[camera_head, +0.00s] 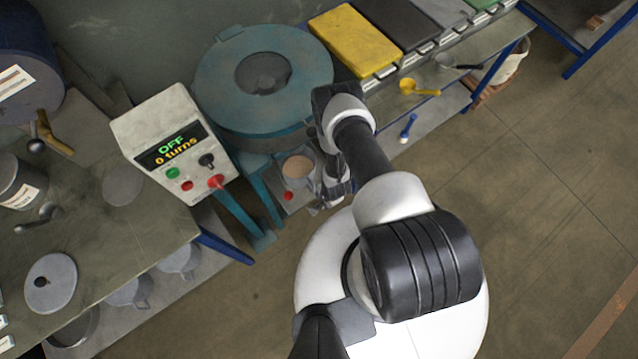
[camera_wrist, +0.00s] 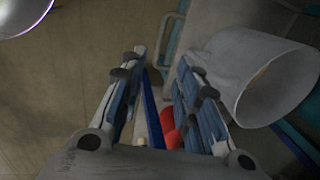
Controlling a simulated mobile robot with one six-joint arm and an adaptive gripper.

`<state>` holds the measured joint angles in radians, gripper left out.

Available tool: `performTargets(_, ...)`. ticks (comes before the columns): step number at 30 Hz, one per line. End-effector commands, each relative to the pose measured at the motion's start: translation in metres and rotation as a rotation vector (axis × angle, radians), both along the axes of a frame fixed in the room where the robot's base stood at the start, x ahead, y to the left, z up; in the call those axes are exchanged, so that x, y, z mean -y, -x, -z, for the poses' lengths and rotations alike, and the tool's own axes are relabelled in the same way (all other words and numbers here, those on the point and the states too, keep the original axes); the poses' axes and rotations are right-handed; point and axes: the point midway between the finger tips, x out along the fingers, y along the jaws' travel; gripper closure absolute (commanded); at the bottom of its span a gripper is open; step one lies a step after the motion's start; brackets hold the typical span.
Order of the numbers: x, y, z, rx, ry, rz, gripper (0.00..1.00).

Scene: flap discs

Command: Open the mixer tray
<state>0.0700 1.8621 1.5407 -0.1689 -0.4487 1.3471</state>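The mixer (camera_head: 219,74) is a round teal drum with a grey centre on teal legs. A grey tray (camera_head: 302,205) with a red knob (camera_head: 288,196) sits low at its front. A grey cup (camera_head: 297,170) with tan contents stands on the tray. My gripper (camera_head: 337,192) is low, just right of the cup and partly hidden by my arm. In the wrist view my gripper (camera_wrist: 160,92) has its fingers apart. A red part (camera_wrist: 170,128) shows between or behind the fingers; contact cannot be told. The cup (camera_wrist: 265,75) is close to the right finger.
A control box (camera_head: 175,145) left of the mixer reads "OFF, 0 turns". A bench (camera_head: 130,240) with metal pots is at left.

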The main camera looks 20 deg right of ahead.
Motion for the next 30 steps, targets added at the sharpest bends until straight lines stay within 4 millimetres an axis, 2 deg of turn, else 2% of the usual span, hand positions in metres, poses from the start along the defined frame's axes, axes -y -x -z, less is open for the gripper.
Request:
performTargets(1,-0.001,-0.002,0.016,0.002,0.0,-0.001,0.7)
performTargets(18,-0.007,-0.02,0.112,0.0,0.0,-0.002,0.7)
performTargets(24,-0.008,-0.025,0.133,0.001,0.0,-0.002,0.7)
performTargets(30,-0.009,-0.027,0.14,0.001,0.0,-0.001,0.7)
